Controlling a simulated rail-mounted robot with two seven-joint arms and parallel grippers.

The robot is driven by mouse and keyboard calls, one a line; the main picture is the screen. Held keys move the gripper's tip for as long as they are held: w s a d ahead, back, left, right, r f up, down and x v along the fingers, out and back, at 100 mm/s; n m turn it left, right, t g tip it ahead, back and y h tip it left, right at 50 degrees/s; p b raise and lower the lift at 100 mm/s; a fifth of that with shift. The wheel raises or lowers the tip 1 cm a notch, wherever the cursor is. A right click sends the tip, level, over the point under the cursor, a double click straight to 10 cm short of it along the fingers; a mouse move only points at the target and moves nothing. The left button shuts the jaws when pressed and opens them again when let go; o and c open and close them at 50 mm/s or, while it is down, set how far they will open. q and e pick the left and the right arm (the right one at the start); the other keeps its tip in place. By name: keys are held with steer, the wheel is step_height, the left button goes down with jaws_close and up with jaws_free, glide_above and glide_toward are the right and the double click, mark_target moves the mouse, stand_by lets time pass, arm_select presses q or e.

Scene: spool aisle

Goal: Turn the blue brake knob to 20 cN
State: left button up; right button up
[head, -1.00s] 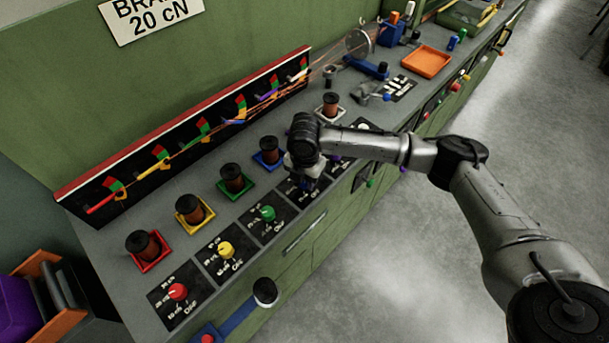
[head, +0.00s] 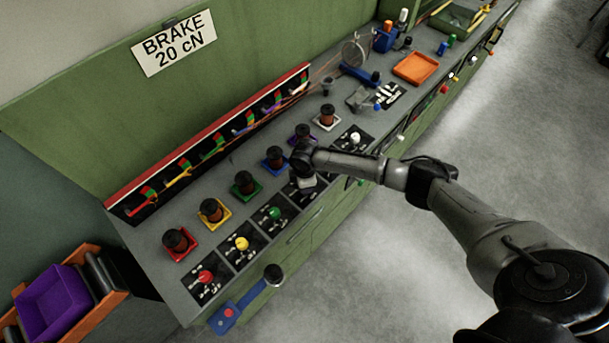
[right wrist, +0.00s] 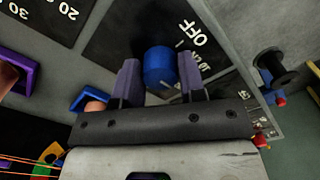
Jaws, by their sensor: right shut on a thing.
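The blue brake knob (right wrist: 159,68) sits on a black dial plate (right wrist: 122,33) in the right wrist view. The word OFF and smaller, partly hidden marks show at its right. My right gripper (right wrist: 158,74) has one grey finger on each side of the knob and is shut on it. I cannot tell which mark the knob points to. In the head view my right gripper (head: 306,181) is over the dial plate in front of the spool on the blue tray (head: 274,160), and it hides the knob. A sign (head: 174,43) reads BRAKE 20 cN. My left gripper is not in view.
Red (head: 206,277), yellow (head: 242,243) and green (head: 275,214) knobs stand in a row at the left, and a white knob (head: 355,138) at the right. Several spools stand behind them. An orange tray (head: 416,68) lies farther along the bench. The floor in front is clear.

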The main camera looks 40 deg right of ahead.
steer(key=m+p, duration=0.2)
steer(key=shift+r+m, duration=0.2)
steer(key=shift+m, duration=0.1)
steer(key=shift+m+p, duration=0.5)
steer(key=shift+p, duration=0.25)
steer(key=shift+f, duration=0.1)
steer(key=o, duration=0.9)
steer(key=shift+r+p, duration=0.45)
steer(key=shift+r, duration=6.4)
